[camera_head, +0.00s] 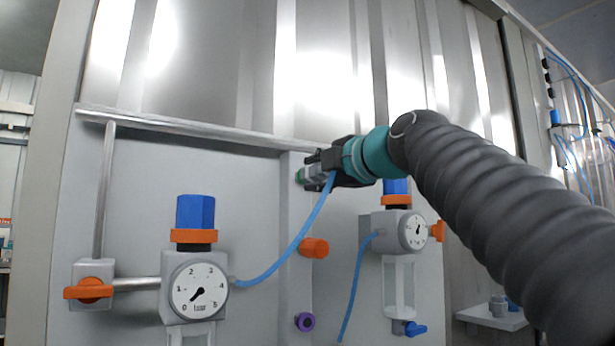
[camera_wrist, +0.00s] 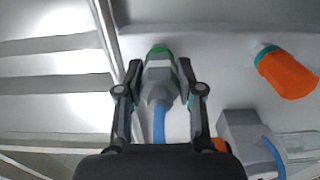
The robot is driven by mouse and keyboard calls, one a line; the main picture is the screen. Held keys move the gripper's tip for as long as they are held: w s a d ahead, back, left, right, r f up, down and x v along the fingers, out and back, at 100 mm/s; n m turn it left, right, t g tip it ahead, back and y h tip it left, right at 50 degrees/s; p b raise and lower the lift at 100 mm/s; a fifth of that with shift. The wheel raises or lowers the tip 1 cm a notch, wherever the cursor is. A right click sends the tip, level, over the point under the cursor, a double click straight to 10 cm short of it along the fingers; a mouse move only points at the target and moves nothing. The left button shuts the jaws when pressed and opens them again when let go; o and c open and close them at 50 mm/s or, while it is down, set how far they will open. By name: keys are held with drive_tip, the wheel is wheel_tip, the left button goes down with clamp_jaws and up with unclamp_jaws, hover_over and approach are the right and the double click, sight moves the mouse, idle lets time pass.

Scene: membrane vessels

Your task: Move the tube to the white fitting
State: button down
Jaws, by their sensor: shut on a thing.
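My gripper (camera_head: 318,168) is at the upper end of the panel's vertical strip, its fingers closed around a grey-white connector. The blue tube (camera_head: 306,228) runs from the left gauge up to my gripper in a curve. In the wrist view, my gripper (camera_wrist: 160,82) has one finger on each side of the connector (camera_wrist: 160,82), with the blue tube (camera_wrist: 159,125) leaving its near end. A green ring (camera_wrist: 160,50) shows at the connector's far end, against the panel; I cannot tell whether it is seated there. No separate white fitting can be made out; my fingers partly cover that spot.
An orange fitting (camera_head: 313,247) and a purple ring port (camera_head: 305,321) sit lower on the strip. The left gauge (camera_head: 198,291) and right gauge (camera_head: 412,231) stand out from the panel. A second blue tube (camera_head: 357,285) hangs from the right gauge. A metal rail (camera_head: 190,128) crosses above.

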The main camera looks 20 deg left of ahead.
drive_tip(key=b+v, duration=0.2)
drive_tip(key=v, duration=0.4)
drive_tip(key=shift+b, duration=0.35)
idle(0.8)
idle(0.3)
